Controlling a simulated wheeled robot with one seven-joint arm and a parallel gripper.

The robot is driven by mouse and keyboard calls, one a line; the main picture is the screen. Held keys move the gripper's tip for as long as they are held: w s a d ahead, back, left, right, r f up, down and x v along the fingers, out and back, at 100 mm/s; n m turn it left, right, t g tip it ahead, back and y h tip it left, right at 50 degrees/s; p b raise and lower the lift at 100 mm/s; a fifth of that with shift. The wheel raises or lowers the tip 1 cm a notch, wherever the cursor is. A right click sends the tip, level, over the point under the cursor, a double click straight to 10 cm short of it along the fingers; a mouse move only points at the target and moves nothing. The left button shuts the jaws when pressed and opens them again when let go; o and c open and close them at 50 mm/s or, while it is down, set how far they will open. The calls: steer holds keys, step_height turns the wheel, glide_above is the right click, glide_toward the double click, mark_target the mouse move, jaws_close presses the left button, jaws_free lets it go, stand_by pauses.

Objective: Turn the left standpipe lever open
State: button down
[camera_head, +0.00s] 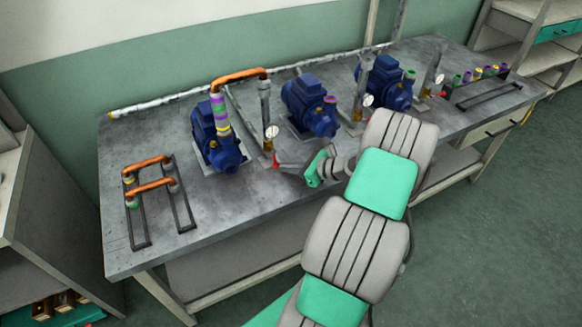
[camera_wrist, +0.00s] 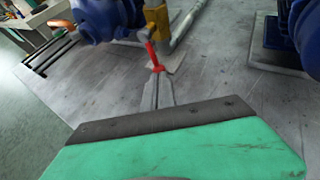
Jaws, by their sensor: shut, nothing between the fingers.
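The left standpipe (camera_head: 265,112) stands beside the leftmost blue pump, with a round gauge on it. In the head view its red lever (camera_head: 275,162) shows small near the bench top. In the wrist view the red lever (camera_wrist: 152,54) hangs down from a yellow valve body (camera_wrist: 157,22), slightly tilted. My gripper (camera_head: 282,163) reaches in from the right, low over the bench. In the wrist view my gripper (camera_wrist: 157,76) is shut and empty, its fingertips at the lever's lower end. I cannot tell whether they touch it.
Blue pumps (camera_head: 310,108) stand along the grey bench (camera_head: 205,222), with more standpipes and gauges between them. A copper-coloured pipe (camera_head: 238,76) bridges from the left pump to the left standpipe. Racks (camera_head: 140,242) sit at the bench's left end. The bench front is clear.

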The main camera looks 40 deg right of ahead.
steer(key=shift+w+a+r+p, duration=0.15)
steer(key=shift+w+a+p, duration=0.3)
steer(key=shift+p, duration=0.55)
steer(key=shift+s+f, duration=0.1)
steer(key=shift+f, duration=0.1)
steer(key=shift+a, duration=0.1)
